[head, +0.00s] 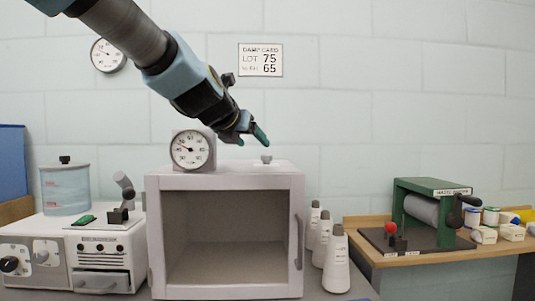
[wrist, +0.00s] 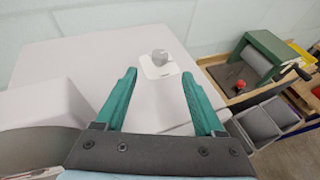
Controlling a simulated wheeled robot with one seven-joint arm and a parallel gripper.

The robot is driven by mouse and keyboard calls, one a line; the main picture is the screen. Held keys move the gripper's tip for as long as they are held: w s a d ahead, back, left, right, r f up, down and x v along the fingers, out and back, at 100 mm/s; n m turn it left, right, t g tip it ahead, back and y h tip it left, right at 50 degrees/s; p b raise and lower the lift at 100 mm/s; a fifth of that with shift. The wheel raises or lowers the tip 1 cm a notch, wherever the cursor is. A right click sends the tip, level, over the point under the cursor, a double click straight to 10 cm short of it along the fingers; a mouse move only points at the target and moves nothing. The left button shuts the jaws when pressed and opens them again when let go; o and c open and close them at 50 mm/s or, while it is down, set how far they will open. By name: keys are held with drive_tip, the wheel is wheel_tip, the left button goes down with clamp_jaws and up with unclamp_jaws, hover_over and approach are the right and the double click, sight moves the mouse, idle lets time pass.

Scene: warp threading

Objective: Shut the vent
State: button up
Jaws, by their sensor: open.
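A small grey knob on a pale square plate, which looks like the vent (head: 266,159), is on top of the white cabinet (head: 225,182), right of the dial gauge (head: 190,149). In the wrist view the vent knob (wrist: 159,58) lies just beyond my fingertips, roughly centred between them. I cannot tell from its shape whether the vent is open or shut. My gripper (head: 248,138) is above the cabinet top, tilted down to the right. Its green fingers (wrist: 159,76) are spread apart with nothing between them.
The cabinet's glass-fronted chamber (head: 225,245) looks empty. White cones (head: 336,262) stand close to its right. A green-framed roller machine (head: 432,215) is on a wooden bench further right. A white control unit (head: 70,250) with a blue canister (head: 65,190) is at left.

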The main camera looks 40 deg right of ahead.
sight(266, 160)
drive_tip(key=p+x, duration=0.3)
drive_tip(key=x, duration=0.7)
drive_tip(key=shift+f, duration=0.1)
clamp_jaws()
idle(0.3)
